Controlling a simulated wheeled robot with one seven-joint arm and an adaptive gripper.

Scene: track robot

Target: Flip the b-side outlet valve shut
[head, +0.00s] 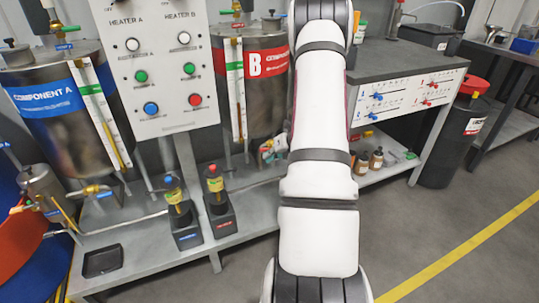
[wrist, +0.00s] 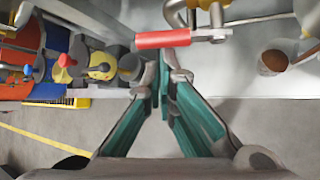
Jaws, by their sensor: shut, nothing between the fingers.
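In the head view my arm covers most of the area below the B tank, so the valve is not clear there.
The component A tank (head: 58,100) stands at the left. The heater panel (head: 160,70) is left of my arm. Open grey floor (head: 440,225) lies at the right.

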